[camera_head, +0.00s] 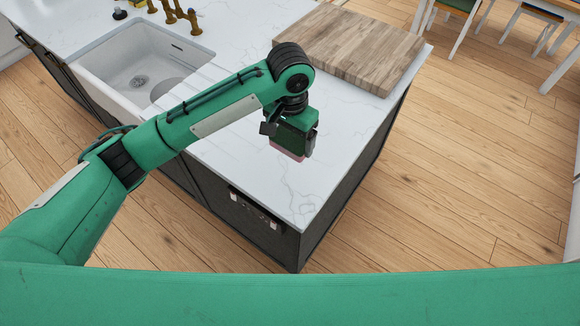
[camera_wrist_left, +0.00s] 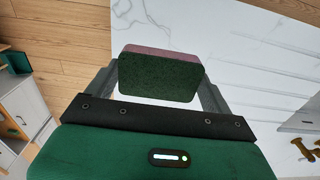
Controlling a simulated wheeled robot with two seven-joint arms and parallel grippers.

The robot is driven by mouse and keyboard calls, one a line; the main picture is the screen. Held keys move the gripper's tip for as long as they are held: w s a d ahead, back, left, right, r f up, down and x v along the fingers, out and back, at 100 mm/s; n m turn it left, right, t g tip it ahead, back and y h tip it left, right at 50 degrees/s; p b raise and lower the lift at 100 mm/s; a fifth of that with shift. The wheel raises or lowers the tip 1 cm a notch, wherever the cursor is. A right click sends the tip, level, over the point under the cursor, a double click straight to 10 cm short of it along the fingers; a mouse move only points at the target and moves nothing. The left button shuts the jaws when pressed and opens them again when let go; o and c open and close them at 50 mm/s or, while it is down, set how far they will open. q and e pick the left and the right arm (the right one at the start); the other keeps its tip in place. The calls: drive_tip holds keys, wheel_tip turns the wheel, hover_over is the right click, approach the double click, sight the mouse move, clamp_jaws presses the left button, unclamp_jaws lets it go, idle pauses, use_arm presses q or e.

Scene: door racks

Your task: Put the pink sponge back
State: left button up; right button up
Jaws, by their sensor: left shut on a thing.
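The pink sponge (camera_head: 288,154) shows in the head view as a pink edge under my left gripper (camera_head: 290,143), over the white countertop near its front right corner. In the left wrist view the sponge (camera_wrist_left: 160,53) shows a dark green face and a pink edge. It sits between the two grey fingers of my left gripper (camera_wrist_left: 158,85), which is shut on it. I cannot tell whether the sponge touches the counter. My right gripper is in neither view.
A wooden cutting board (camera_head: 345,45) lies on the white marble counter (camera_head: 330,165) behind the gripper. A white sink (camera_head: 145,70) with brass taps (camera_head: 180,15) is to the left. A small panel with white items (camera_head: 255,210) is on the dark counter side. Wood floor (camera_head: 470,150) lies right.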

sight(290, 147)
use_arm(q)
wheel_tip(290, 147, down, 5)
drive_tip(key=shift+a+r+p, duration=0.1)
drive_tip(key=shift+r+p, duration=0.1)
drive_tip(key=shift+p, duration=0.4)
wheel_tip(290, 147, down, 7)
drive_tip(key=shift+w+f+p, duration=0.1)
drive_tip(key=shift+w+p, duration=0.05)
drive_tip(key=shift+p, duration=0.65)
wheel_tip(290, 147, down, 4)
drive_tip(key=shift+r+p, duration=0.25)
drive_tip(key=shift+p, duration=0.3)
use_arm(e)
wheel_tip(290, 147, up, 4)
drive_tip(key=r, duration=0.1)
use_arm(q)
drive_tip(key=shift+f, duration=0.35)
drive_tip(key=o, duration=0.6)
drive_tip(key=shift+o, duration=1)
drive_tip(key=shift+r+b, duration=0.3)
drive_tip(key=shift+r, duration=0.2)
wheel_tip(290, 147, up, 10)
drive_tip(key=b, duration=0.3)
drive_tip(key=shift+r+b, duration=0.15)
drive_tip(key=shift+b, duration=0.2)
drive_tip(key=shift+r, duration=0.4)
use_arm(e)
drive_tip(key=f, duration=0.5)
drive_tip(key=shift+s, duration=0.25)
